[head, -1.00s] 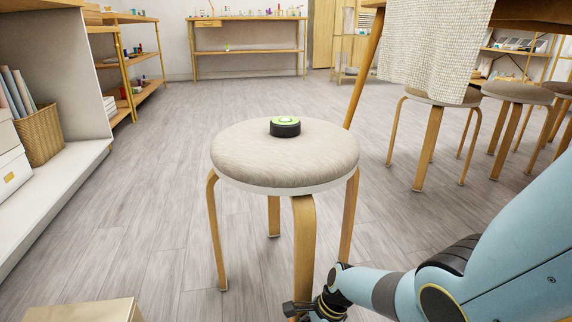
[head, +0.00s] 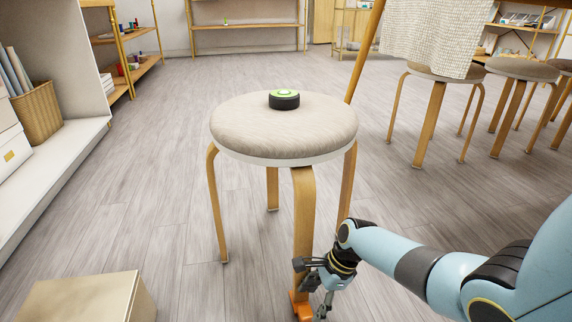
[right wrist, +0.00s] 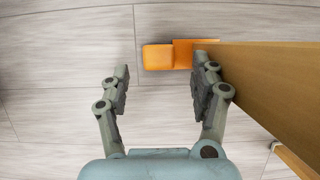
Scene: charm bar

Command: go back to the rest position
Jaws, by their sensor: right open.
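My right gripper (head: 318,286) is low beside the front leg of the round stool (head: 235,130), near the floor. In the right wrist view its two fingers (right wrist: 161,72) are spread apart with nothing between them. An orange block-like thing (right wrist: 158,57) lies on the floor just beyond the fingertips, against the wooden stool leg (right wrist: 265,85). The right finger is close to that leg; whether it touches I cannot tell. In the head view the orange thing (head: 302,309) shows partly at the foot of the leg, behind the gripper. My left gripper is not in view.
A black disc with a green top (head: 284,100) sits on the stool's seat. A tan box (head: 80,297) stands at the front left. A shelf unit (head: 60,140) is at the left; more stools (head: 440,75) and a cloth-draped table (head: 425,35) are at the right. Floor between is clear.

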